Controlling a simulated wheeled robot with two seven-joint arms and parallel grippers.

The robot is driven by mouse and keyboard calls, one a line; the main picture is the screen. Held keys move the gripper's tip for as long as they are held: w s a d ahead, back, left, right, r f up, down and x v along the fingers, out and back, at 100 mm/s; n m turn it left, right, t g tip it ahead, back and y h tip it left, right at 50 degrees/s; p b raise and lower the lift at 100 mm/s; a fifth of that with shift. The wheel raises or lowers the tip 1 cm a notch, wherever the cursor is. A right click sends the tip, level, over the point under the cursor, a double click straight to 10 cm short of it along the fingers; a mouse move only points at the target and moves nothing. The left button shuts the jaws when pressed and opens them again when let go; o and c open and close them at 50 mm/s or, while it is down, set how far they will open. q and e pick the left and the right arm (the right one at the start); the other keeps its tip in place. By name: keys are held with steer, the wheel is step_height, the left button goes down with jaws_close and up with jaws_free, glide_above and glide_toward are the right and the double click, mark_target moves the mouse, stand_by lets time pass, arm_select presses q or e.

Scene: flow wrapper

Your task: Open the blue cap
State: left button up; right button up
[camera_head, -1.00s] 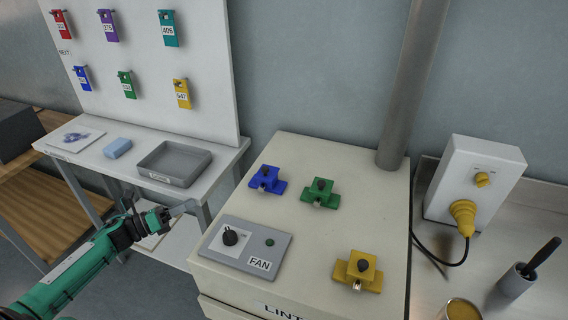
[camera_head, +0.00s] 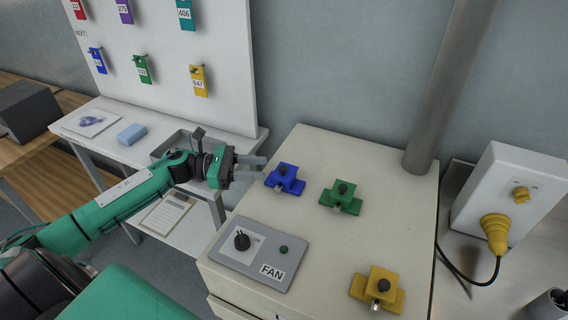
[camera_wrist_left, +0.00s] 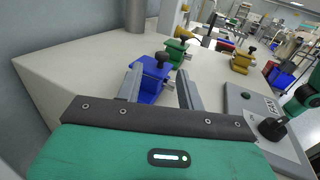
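The blue cap (camera_head: 286,178) is a blue block with a dark knob on top and a wider base, sitting on the cream cabinet top (camera_head: 320,240) near its left edge. My left gripper (camera_head: 263,167) is just left of it in the head view, fingers pointing at it. In the left wrist view, my left gripper (camera_wrist_left: 160,90) has its two grey fingers apart, with the blue cap (camera_wrist_left: 151,76) ahead between them. Nothing is held, and I cannot tell whether a finger touches the cap. My right gripper is not clearly in view.
A green cap (camera_head: 341,198) stands close to the right of the blue one, a yellow cap (camera_head: 377,290) nearer the front. A grey fan panel (camera_head: 256,252) with a knob lies in front. A pole (camera_head: 450,85) rises behind. A grey tray (camera_head: 163,146) is on the side table.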

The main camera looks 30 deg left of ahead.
mark_target(283, 167)
arm_select(q)
steer(key=p+x, duration=0.2)
steer(key=x, duration=0.4)
steer(key=shift+d+r, duration=0.15)
steer(key=shift+w+d, duration=0.1)
steer(key=shift+d, duration=0.3)
jaws_close()
